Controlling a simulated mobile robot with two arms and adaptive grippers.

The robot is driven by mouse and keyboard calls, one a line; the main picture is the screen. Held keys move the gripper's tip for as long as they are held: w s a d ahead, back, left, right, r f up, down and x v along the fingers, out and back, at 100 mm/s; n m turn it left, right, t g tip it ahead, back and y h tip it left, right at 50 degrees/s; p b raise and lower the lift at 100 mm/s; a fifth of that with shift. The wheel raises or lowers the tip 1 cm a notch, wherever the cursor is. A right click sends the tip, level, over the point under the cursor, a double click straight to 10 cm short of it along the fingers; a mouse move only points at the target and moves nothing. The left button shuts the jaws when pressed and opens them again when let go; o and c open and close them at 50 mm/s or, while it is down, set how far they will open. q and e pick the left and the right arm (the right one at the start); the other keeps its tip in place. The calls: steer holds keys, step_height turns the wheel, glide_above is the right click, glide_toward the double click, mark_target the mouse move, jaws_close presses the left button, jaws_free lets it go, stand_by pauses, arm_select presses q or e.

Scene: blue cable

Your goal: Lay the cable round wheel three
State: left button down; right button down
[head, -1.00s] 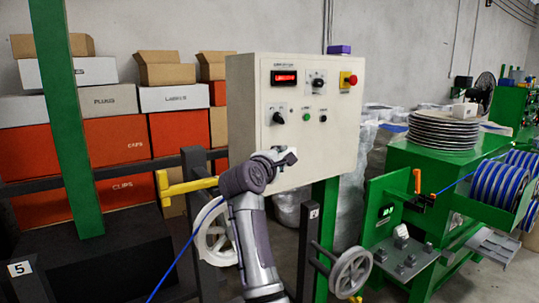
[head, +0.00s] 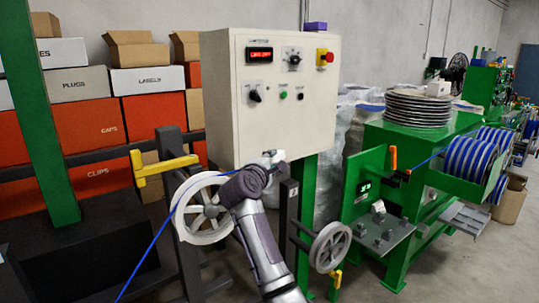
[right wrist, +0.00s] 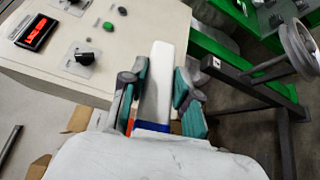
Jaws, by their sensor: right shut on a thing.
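The blue cable (head: 146,254) rises from the bottom left to the left side of a pale spoked wheel (head: 190,227). It passes along the wheel's upper rim and on toward my right gripper (head: 270,157). My right gripper is in front of the control box, right of that wheel. In the right wrist view its teal fingers (right wrist: 158,92) are closed around a white piece (right wrist: 160,75), with a bit of blue (right wrist: 150,127) at their base. A second, grey wheel (head: 330,247) stands to the right, with no cable seen on it. I cannot read which wheel is three. My left gripper is out of view.
The control box (head: 222,110) stands close behind my right gripper. A yellow bracket (head: 163,167) sticks out left of the pale wheel. A dark numbered post (head: 288,215) stands between the wheels. A green machine (head: 370,225) with cable reels (head: 470,155) is at the right.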

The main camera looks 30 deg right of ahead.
steer(key=d+f+b, duration=0.4)
steer(key=f, duration=0.2)
steer(key=shift+w+d, duration=0.2)
steer(key=shift+d, duration=0.05)
stand_by(0.4)
